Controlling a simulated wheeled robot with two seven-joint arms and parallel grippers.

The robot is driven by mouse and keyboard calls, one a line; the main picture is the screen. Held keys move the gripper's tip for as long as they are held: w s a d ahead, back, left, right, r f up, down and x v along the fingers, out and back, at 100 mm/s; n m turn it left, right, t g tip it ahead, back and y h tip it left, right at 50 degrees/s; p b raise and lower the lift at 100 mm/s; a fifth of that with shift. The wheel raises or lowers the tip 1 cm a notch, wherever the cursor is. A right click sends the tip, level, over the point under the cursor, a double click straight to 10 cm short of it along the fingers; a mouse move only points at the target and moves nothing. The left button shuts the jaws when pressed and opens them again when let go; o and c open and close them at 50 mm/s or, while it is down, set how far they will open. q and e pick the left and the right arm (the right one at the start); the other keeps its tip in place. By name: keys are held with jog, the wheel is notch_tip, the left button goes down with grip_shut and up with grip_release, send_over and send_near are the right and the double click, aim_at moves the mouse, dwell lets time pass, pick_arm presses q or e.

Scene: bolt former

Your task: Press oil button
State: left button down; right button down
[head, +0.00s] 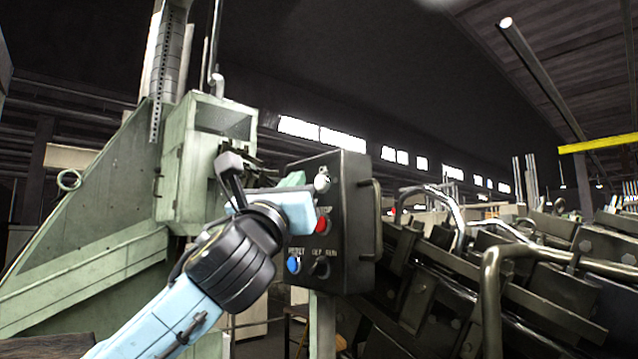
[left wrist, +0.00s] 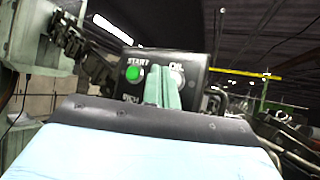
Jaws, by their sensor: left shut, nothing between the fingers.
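The oil button (left wrist: 177,77) is a pale round button under the OIL label in the left wrist view. The pale button at the top right of the panel in the head view (head: 322,182) appears to be the same one. It sits on a dark control box (head: 348,230). My left gripper (left wrist: 163,88) is shut and empty, its pale green fingers in front of the panel between the green START button (left wrist: 133,73) and the oil button, partly covering the latter's left side. Contact cannot be told. My right gripper is not in view.
The panel also has a red button (head: 321,225), a blue RESET button (head: 293,265) and a black knob (head: 320,268). A handle (head: 376,220) runs along the box's right side. A green machine (head: 205,150) stands left; dark metal machinery (head: 480,290) crowds the right.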

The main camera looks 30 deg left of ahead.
pick_arm(q)
jog(key=shift+s+a, duration=0.35)
jog(key=shift+s, duration=0.5)
jog(key=shift+s+a, duration=0.3)
jog(key=shift+s, duration=0.5)
